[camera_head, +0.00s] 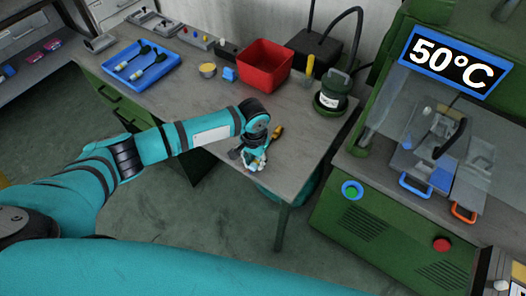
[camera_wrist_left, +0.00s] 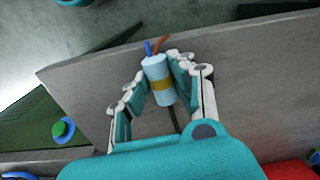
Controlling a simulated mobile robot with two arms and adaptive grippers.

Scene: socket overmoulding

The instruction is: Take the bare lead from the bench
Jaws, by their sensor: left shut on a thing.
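My left gripper (camera_wrist_left: 157,84) is shut on the cylinder, one finger on each side. In the head view my left gripper (camera_head: 254,163) is over the front edge of the grey bench (camera_head: 222,103). The lead is too small and covered to make out clearly there. My right gripper is not in view.
An orange-handled tool (camera_head: 277,132) lies close beside my left gripper. The green machine (camera_head: 375,225) with a 50°C sign (camera_head: 455,62) stands at the right.

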